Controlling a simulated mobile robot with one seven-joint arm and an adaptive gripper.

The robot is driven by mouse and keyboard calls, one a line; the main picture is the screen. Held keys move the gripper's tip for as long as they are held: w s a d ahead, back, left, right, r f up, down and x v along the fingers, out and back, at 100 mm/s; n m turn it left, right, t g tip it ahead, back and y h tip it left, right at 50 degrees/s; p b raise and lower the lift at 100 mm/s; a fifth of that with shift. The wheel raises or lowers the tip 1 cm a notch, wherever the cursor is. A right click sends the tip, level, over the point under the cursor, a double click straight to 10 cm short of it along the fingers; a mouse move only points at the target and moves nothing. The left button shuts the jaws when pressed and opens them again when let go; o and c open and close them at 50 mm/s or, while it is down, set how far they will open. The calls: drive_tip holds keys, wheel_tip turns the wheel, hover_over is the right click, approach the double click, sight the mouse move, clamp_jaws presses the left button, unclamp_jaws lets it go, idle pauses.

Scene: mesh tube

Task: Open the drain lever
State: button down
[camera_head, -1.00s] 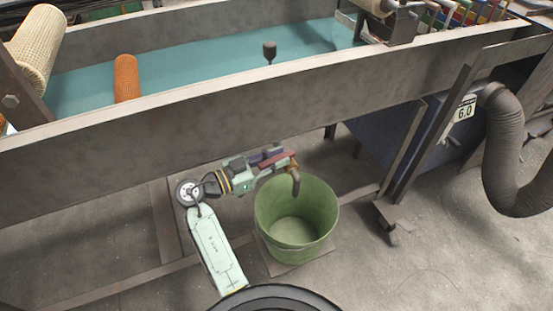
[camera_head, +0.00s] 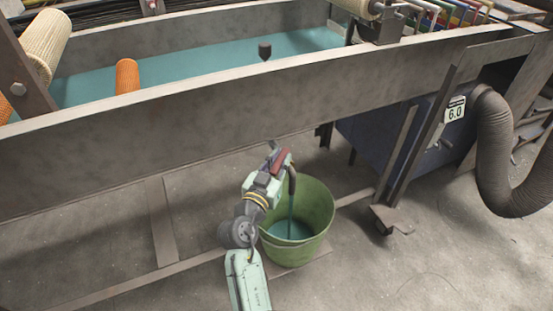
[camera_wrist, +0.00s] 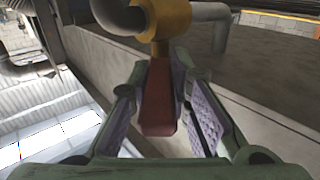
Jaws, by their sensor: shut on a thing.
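The drain lever has a red handle (camera_wrist: 158,95), seen in the wrist view between the two fingers of my gripper (camera_wrist: 165,110). It joins a brass valve body (camera_wrist: 160,22) on a grey pipe (camera_wrist: 118,14). In the head view the red handle (camera_head: 281,160) shows at my gripper (camera_head: 270,172), which is shut on it. A dark drain spout (camera_head: 292,182) bends down over the green bucket (camera_head: 318,225). A teal stream (camera_head: 291,206) falls from the spout, and teal liquid (camera_head: 290,230) lies in the bucket.
The long grey tank (camera_head: 200,130) with teal liquid (camera_head: 200,70) stands above the valve. A ribbed hose (camera_head: 495,150) and a blue cabinet (camera_head: 375,145) are at the right. A floor rail (camera_head: 120,285) runs left of the bucket. Bare floor lies at the front right.

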drive_tip(key=y+p, duration=0.1)
drive_tip(key=n+y+p, duration=0.1)
drive_tip(key=p, duration=0.1)
drive_tip(key=d+n+t+y+p, duration=0.1)
drive_tip(key=shift+s+r+y, duration=0.15)
drive_tip(key=shift+r+y, duration=0.15)
drive_tip(key=shift+f+n+y+p, duration=0.15)
drive_tip(key=shift+n+y+p, duration=0.55)
drive_tip(key=shift+p, duration=0.45)
drive_tip(key=shift+d+f+p, duration=0.15)
drive_tip(key=shift+p, duration=0.15)
drive_tip(key=c, duration=1.5)
unclamp_jaws()
wheel_tip(320, 180, up, 10)
